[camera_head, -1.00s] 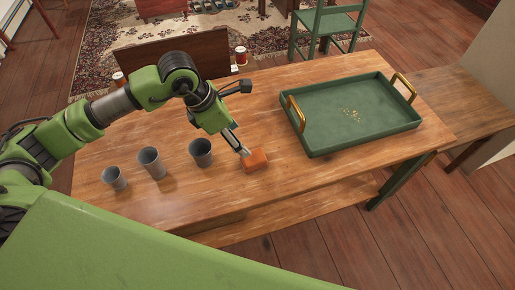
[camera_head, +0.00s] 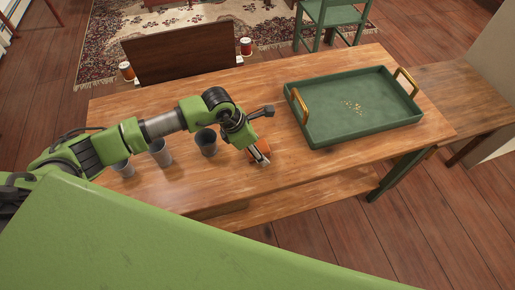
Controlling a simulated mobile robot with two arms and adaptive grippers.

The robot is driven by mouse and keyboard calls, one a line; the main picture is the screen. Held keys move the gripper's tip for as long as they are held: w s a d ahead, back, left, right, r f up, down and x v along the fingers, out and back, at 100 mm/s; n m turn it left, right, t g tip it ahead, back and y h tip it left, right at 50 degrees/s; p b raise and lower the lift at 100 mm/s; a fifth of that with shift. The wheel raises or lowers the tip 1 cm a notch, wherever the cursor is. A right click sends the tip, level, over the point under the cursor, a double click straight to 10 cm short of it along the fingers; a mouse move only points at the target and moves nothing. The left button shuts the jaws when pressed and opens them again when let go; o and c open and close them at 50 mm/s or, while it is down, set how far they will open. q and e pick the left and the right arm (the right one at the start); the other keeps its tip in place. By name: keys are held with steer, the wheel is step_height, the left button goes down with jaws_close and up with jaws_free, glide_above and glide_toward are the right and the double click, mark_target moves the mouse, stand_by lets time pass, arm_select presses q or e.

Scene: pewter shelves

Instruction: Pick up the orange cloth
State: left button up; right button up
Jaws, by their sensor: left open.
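The small folded orange cloth (camera_head: 264,146) lies on the wooden table between the cups and the green tray. My left gripper (camera_head: 260,160) is low over the table at the cloth, its open fingers pointing down. The gripper and wrist cover part of the cloth. I cannot tell whether the fingers touch it or are around it. My right gripper is not in view.
Three grey cups stand left of the cloth, the nearest one (camera_head: 206,140) close to my arm. The green tray (camera_head: 320,136) with gold handles and some crumbs stands to the right. The table's front right (camera_head: 340,165) is bare.

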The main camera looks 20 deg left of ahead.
mark_target(261, 145)
arm_select(q)
steer(key=c, duration=1.2)
steer(key=shift+o, duration=0.2)
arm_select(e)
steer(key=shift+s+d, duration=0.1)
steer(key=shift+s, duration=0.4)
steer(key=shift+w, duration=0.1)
arm_select(q)
steer(key=shift+r, duration=0.45)
step_height(261, 145, up, 2)
steer(key=shift+a+r, duration=0.1)
steer(key=shift+r, duration=0.15)
steer(key=w+a+r+b, duration=0.4)
steer(key=w+a+r, duration=0.5)
steer(key=a, duration=0.1)
steer(key=shift+w+r+b, duration=0.3)
steer(key=shift+w, duration=0.05)
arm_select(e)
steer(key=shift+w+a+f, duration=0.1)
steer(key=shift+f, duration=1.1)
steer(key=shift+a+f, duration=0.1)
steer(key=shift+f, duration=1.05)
